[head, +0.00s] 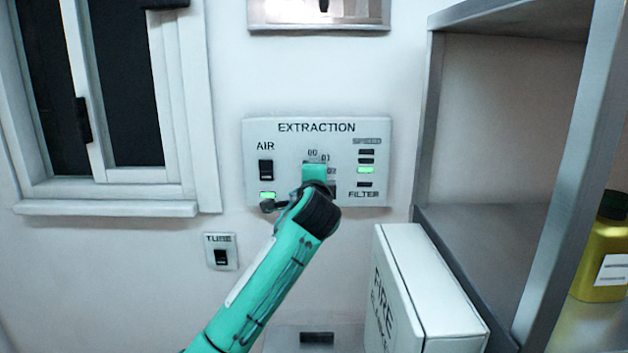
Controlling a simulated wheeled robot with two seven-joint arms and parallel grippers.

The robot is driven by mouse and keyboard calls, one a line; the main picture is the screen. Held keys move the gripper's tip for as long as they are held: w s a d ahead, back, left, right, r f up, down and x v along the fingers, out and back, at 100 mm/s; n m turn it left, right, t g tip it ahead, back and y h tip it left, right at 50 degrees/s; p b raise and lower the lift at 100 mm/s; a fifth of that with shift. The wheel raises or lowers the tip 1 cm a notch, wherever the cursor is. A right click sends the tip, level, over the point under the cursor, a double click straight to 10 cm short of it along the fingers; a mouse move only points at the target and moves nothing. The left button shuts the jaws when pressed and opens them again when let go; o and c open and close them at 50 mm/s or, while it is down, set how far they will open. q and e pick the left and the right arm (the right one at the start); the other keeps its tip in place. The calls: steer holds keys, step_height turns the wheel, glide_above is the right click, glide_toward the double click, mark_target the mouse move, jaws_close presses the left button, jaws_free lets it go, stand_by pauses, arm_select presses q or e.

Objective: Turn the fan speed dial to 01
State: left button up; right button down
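The white EXTRACTION panel (345,201) is on the wall in the middle of the head view. The fan speed dial is hidden behind my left gripper (316,172); the marks 00 and 01 show just above it, and part of another mark shows at its right. My teal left arm reaches up from the lower left, with the gripper in front of the dial area. Its fingers are hidden, so I cannot tell whether they are open or shut, or touch the dial. Under SPEED, the third lamp (366,170) is lit green and the others are dark. My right gripper is not in view.
The AIR switch (265,169) has a lit green lamp (267,195) below it. A TUBE switch (221,256) is at lower left, under a window (110,208). A white fire box (400,290) and a metal shelf (430,120) with a yellow bottle (603,250) stand at right.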

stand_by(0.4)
arm_select(q)
steer(key=o, duration=1)
steer(key=shift+c, duration=0.2)
steer(key=s+b, duration=0.4)
steer(key=s, duration=0.9)
steer(key=shift+s+b, duration=0.4)
steer(key=shift+a+f, duration=0.1)
steer(key=shift+f, duration=0.05)
